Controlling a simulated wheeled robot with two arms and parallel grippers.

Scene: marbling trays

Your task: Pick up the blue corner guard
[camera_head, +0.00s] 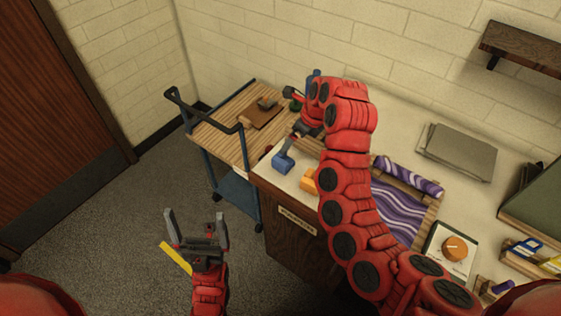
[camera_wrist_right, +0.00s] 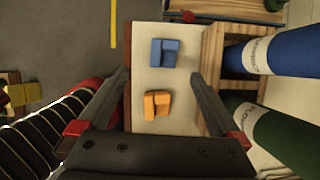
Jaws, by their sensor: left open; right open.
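The blue corner guard (camera_head: 282,164) sits on the pale worktop near its left end. In the right wrist view the blue guard (camera_wrist_right: 164,52) lies ahead of the fingertips, in line with the gap between them. My right gripper (camera_wrist_right: 160,73) is open with nothing between its fingers. In the head view my right gripper (camera_head: 289,142) is just above the blue guard, partly hidden by its own arm. My left gripper (camera_head: 195,216) is open and empty over the floor, away from the bench.
An orange corner guard (camera_wrist_right: 157,104) sits close to the blue one. A slatted cart (camera_head: 225,140) stands left of the bench. A purple marbled tray (camera_head: 400,215) lies right of my arm.

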